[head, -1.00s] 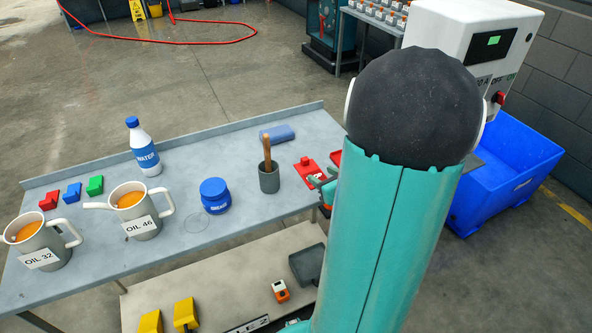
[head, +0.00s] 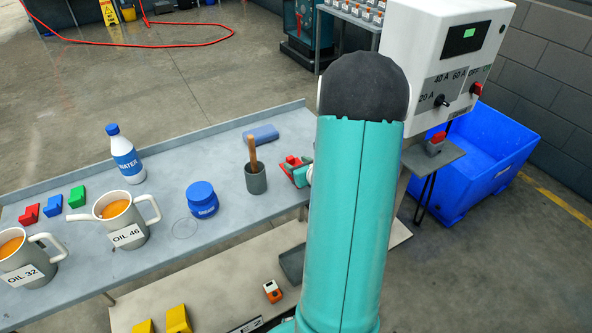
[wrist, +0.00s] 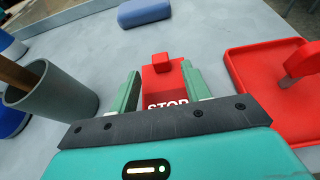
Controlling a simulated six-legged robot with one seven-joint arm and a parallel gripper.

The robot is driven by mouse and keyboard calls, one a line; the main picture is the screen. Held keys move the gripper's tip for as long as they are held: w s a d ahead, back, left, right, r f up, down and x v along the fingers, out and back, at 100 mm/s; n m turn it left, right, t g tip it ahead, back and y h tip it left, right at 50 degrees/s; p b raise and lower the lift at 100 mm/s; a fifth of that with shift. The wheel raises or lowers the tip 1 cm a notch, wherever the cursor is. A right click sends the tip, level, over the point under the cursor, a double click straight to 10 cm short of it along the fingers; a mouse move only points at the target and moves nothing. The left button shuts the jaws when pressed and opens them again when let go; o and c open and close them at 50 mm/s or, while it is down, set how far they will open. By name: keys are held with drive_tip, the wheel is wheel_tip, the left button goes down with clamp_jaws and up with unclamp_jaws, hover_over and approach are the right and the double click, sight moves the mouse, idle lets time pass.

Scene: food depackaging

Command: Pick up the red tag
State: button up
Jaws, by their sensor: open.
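The red tag (wrist: 162,80) lies on the grey table, with white STOP lettering and a small raised red block at its far end. In the wrist view it sits between the two green fingers of my gripper (wrist: 161,72), which are open on either side of it. I cannot tell whether either finger touches it. In the head view the red tag (head: 293,162) is partly hidden by my gripper (head: 304,175) and arm, at the table's right end.
A grey cup (wrist: 52,100) with a wooden handle stands left of my gripper. A red tray (wrist: 255,95) holding a red object is close on the right. A water bottle (head: 125,155) and oil jugs stand farther left.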

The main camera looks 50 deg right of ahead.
sight(292, 160)
drive_tip(key=x, duration=0.3)
drive_tip(key=shift+w+d, duration=0.1)
clamp_jaws()
